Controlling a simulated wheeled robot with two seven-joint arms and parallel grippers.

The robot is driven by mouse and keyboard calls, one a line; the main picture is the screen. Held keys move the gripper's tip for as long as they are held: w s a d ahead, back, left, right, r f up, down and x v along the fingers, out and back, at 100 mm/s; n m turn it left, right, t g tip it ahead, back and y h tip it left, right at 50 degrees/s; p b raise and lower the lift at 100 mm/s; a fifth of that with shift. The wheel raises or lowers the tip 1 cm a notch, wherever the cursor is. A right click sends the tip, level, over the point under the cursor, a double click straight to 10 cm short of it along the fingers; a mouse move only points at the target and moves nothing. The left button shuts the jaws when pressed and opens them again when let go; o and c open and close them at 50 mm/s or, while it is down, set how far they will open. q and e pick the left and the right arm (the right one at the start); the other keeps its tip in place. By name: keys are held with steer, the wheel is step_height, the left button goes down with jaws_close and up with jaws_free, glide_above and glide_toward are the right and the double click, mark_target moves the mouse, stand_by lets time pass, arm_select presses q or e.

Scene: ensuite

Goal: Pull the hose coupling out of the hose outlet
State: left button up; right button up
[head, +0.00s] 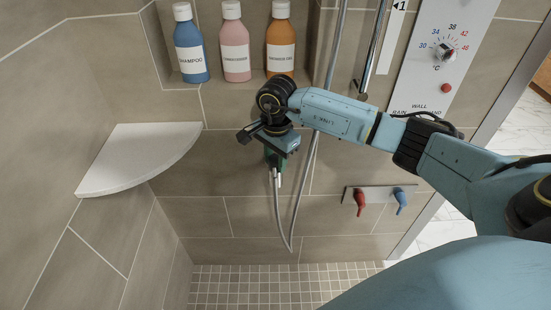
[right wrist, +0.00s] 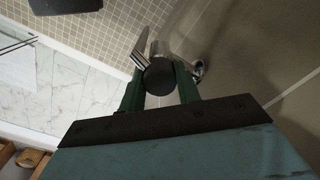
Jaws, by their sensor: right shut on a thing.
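My right gripper (head: 274,158) is at the shower wall below the bottles, its green fingers pointing down and partly hidden by its own body. In the right wrist view its two fingers (right wrist: 160,92) are shut around the hose coupling (right wrist: 160,77), whose dark round end faces the camera. A silver hose (head: 279,215) hangs below the gripper, loops and runs up to the right. A small metal piece (right wrist: 198,68) shows beside the right finger. The hose outlet is not clearly seen, and I cannot tell whether the coupling still sits in it. My left gripper is not in view.
A blue shampoo bottle (head: 189,50), a pink bottle (head: 235,45) and an orange bottle (head: 280,45) stand in the niche above. A white corner shelf (head: 135,160) is at left. Red (head: 361,202) and blue (head: 401,200) levers are at lower right, with a dial panel (head: 440,60) above.

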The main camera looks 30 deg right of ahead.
mark_target(275, 158)
steer(key=shift+r+p, duration=1.8)
steer(key=shift+r, duration=1)
steer(key=shift+r+p, duration=1.85)
steer(key=shift+r, duration=1.1)
